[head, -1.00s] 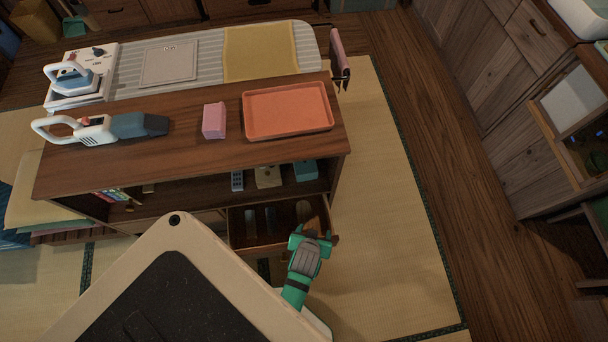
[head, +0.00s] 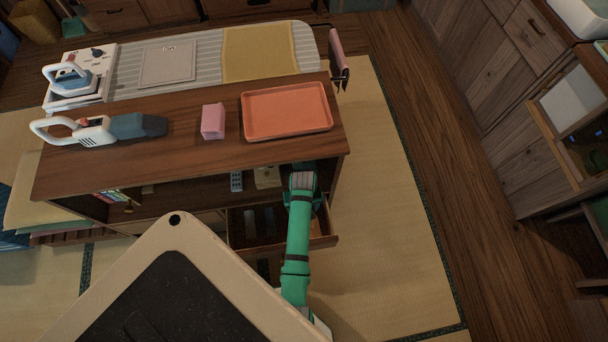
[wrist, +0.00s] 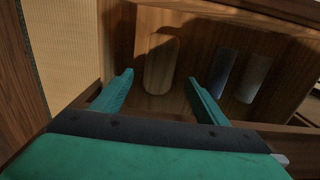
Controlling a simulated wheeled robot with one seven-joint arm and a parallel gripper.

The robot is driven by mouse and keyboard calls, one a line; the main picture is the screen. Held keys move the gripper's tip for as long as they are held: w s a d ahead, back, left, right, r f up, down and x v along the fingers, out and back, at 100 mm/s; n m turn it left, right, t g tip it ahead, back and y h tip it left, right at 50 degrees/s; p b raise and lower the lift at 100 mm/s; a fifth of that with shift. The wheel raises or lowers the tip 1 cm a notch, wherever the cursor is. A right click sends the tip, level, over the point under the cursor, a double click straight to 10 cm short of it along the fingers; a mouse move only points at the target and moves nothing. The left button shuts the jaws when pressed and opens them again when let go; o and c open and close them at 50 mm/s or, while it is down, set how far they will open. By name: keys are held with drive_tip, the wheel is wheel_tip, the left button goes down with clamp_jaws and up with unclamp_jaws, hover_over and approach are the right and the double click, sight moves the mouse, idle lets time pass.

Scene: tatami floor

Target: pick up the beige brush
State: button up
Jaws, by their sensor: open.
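The beige brush (wrist: 161,66) appears to be the rounded, oblong tan-brown thing lying in the open drawer in the wrist view; it is in shadow and no bristles show. My gripper (wrist: 158,80) is open and empty, its two green fingers apart on either side of the brush's near end. I cannot tell how far above the brush they are. In the head view my green arm reaches over the drawer (head: 322,240) and hides the brush.
Two grey-blue oblong things (wrist: 222,73) (wrist: 254,78) lie to the right of the brush in the drawer. The drawer sits under a wooden counter (head: 190,160) with an orange tray (head: 287,132) and a pink block (head: 213,121). Tatami (head: 385,230) is clear at right.

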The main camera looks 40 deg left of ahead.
drive_tip(key=shift+s+d+f, duration=0.1)
drive_tip(key=shift+d+f, duration=0.05)
drive_tip(key=shift+f, duration=1.7)
drive_tip(key=shift+d+f, duration=0.1)
drive_tip(key=shift+f, duration=1.75)
drive_tip(key=c, duration=1.2)
